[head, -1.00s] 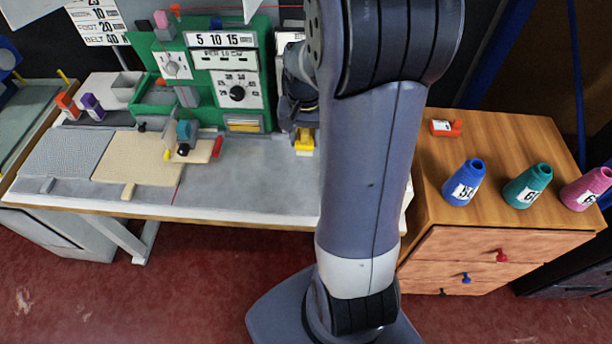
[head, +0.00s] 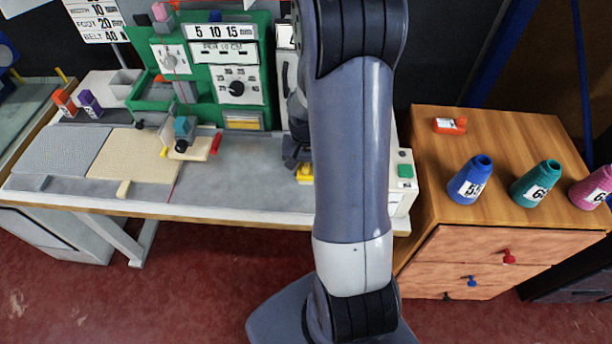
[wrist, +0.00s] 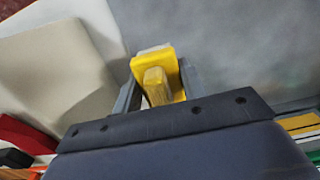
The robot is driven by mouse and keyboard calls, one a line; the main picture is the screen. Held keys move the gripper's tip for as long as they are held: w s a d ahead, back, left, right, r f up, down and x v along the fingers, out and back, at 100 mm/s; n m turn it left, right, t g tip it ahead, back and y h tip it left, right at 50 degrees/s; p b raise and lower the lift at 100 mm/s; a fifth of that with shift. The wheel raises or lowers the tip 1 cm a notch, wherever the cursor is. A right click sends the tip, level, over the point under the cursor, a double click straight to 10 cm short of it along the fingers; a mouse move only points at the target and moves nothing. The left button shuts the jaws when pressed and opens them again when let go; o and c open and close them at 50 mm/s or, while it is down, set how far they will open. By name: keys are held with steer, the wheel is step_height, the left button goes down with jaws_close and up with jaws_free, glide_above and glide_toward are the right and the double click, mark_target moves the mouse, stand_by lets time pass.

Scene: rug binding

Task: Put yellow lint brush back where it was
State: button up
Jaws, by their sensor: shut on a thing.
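The yellow lint brush (wrist: 158,72) is between the fingers of my gripper (wrist: 160,88) in the wrist view, and the gripper is shut on it. In the head view the yellow brush (head: 305,173) shows just below my gripper (head: 297,160), over the grey table top (head: 245,180). My arm hides part of that area. I cannot tell whether the brush touches the table.
A green machine panel (head: 225,65) with dials stands behind the table. Thread cones, one blue (head: 470,180), and an orange item (head: 450,125) stand on the wooden cabinet (head: 425,180).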

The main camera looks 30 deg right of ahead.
mark_target(306, 177)
steer(key=shift+f, duration=1.7)
steer(key=shift+f, duration=0.25)
steer(key=o, duration=0.9)
steer(key=shift+r, duration=0.1)
steer(key=shift+o, duration=0.2)
step_height(306, 177, up, 12)
steer(key=shift+r, duration=0.15)
